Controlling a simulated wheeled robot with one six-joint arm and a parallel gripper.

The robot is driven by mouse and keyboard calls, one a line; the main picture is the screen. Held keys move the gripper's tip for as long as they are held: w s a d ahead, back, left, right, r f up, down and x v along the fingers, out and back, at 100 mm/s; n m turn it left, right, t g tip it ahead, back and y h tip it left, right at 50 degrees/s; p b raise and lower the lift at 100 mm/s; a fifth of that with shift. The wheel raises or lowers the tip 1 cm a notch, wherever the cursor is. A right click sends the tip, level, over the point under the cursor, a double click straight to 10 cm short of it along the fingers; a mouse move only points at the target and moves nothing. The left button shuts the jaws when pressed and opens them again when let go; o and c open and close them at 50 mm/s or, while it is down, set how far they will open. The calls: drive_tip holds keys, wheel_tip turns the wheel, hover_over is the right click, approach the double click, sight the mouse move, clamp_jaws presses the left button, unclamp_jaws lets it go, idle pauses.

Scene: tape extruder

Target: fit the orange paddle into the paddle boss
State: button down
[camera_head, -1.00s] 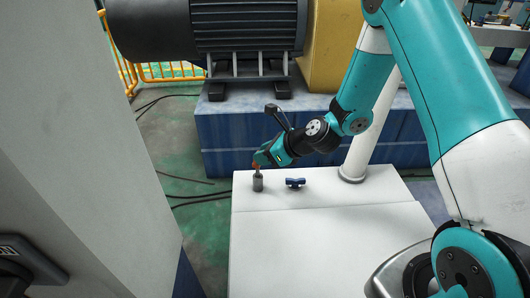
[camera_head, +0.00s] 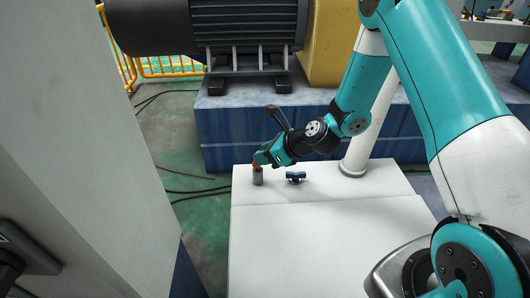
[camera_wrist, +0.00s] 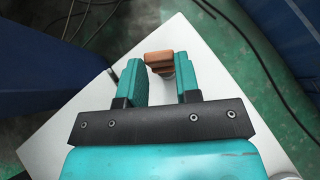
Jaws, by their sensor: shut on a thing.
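The orange paddle (camera_head: 256,163) is held at the tips of my gripper (camera_head: 259,160) in the head view. It sits at the top of the paddle boss (camera_head: 258,177), a small grey upright cylinder near the left edge of the white table. How far the paddle is inside the boss cannot be told. In the wrist view the orange paddle (camera_wrist: 159,58) shows between and beyond the teal fingers of my gripper (camera_wrist: 162,72). A grey bit, likely the boss, shows just below the paddle there, mostly hidden.
A small blue part (camera_head: 295,177) stands on the white table (camera_head: 320,235) to the right of the boss. A white post (camera_head: 357,160) rises at the table's back right. A blue base (camera_head: 230,125) with a dark motor (camera_head: 245,30) stands behind. The table front is clear.

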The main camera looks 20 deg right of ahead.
drive_tip(key=shift+f, duration=0.7)
drive_tip(key=c, duration=0.8)
unclamp_jaws()
drive_tip(key=shift+o, duration=0.2)
drive_tip(key=p+v, duration=0.3)
drive_tip(key=v, duration=1.4)
drive_tip(key=shift+d, duration=0.15)
drive_tip(key=shift+s+r, duration=0.15)
